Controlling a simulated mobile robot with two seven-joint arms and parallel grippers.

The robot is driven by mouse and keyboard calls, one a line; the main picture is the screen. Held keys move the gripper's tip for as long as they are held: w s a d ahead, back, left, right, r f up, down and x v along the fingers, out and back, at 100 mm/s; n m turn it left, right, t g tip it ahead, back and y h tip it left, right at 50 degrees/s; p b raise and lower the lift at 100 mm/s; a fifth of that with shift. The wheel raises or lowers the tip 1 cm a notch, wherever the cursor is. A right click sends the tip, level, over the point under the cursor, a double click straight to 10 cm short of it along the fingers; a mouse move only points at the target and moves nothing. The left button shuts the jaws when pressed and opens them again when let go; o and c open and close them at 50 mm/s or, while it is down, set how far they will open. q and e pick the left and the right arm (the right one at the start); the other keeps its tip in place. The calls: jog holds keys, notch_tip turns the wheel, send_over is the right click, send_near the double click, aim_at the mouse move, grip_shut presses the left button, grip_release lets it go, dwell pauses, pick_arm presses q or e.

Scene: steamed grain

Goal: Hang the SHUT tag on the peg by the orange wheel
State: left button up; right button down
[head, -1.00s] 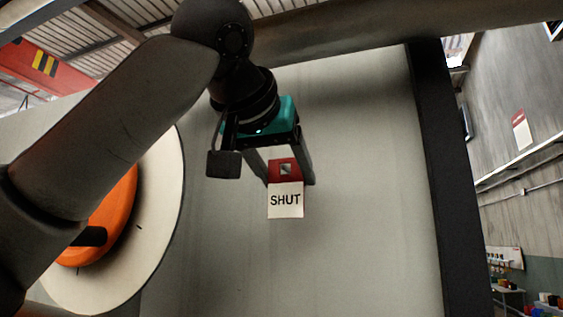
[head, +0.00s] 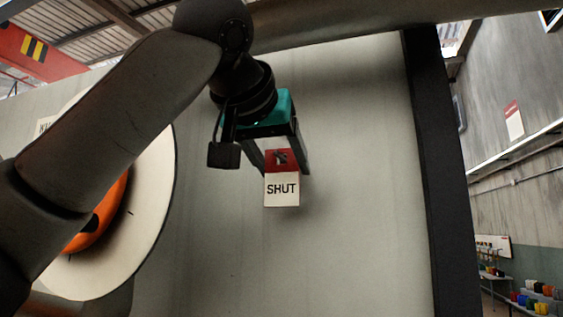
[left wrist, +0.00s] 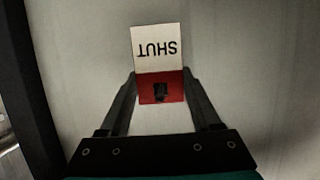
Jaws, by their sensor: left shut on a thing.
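The SHUT tag (head: 282,190) is a white card with a red top that has a square hole. It hangs upright in front of the grey panel, and shows upside down in the left wrist view (left wrist: 157,48). My left gripper (head: 285,165) is shut on the red part, one finger at each side edge. A dark peg (left wrist: 160,91) shows inside the hole; how far it passes through I cannot tell. The orange wheel (head: 100,220) is at the left on a pale round disc (head: 140,230), partly hidden by my left arm. My right gripper is out of view.
The grey panel (head: 350,180) is bare around the tag. A dark upright post (head: 440,180) bounds it on the right. A pale label (head: 45,124) shows partly behind my arm. Shelves with coloured items (head: 535,295) stand far off at right.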

pick_arm(q)
jog(key=o, duration=1.4)
jog(key=shift+o, duration=0.2)
